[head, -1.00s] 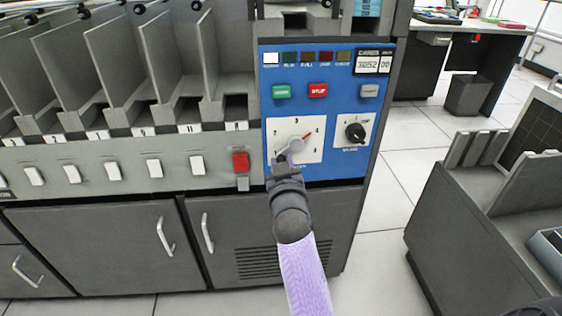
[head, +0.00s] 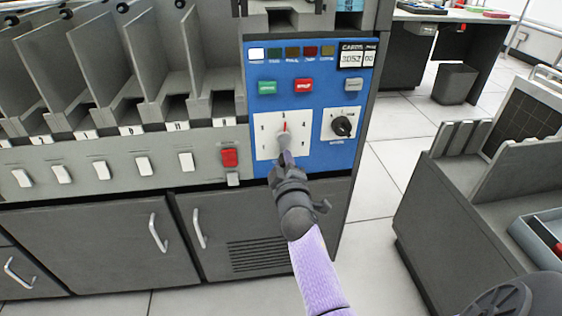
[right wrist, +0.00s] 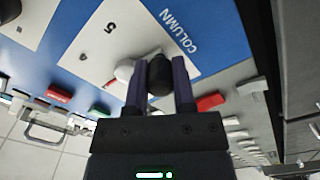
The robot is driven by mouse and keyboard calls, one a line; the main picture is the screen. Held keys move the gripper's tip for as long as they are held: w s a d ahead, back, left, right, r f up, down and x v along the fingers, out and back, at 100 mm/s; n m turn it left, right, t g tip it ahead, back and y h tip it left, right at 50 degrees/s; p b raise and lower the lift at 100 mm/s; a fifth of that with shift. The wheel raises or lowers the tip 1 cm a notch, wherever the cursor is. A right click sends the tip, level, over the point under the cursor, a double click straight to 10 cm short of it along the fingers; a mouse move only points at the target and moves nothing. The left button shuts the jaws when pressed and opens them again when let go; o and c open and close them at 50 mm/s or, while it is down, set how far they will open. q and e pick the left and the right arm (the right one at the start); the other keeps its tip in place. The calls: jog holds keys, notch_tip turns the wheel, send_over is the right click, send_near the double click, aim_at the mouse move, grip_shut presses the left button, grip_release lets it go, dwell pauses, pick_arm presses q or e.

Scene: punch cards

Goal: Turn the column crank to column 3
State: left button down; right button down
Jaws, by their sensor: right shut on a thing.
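The column crank sits on a white dial plate (head: 262,146) on the blue panel. Its red pointer (head: 285,126) points almost straight up, at the 3 mark. My right gripper (head: 285,160) reaches the crank from below and covers its lower part in the head view. In the right wrist view, the fingers (right wrist: 160,88) are shut on the crank's black handle (right wrist: 158,72), beside its pale round hub (right wrist: 124,71). The dial's 5 and the word COLUMN show there. My left gripper is not in view.
A black selector knob (head: 342,126) is right of the dial. Green (head: 267,87) and red (head: 303,85) buttons lie above it. A red switch (head: 230,158) is close to its left. A grey cart (head: 470,200) stands at the right, with floor between.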

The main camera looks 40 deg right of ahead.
jog(key=shift+s+d+n, duration=0.1)
jog(key=shift+n, duration=0.4)
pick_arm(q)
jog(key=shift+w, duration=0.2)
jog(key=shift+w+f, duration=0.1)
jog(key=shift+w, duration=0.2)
pick_arm(e)
jog(key=shift+c, duration=2.2)
grip_release()
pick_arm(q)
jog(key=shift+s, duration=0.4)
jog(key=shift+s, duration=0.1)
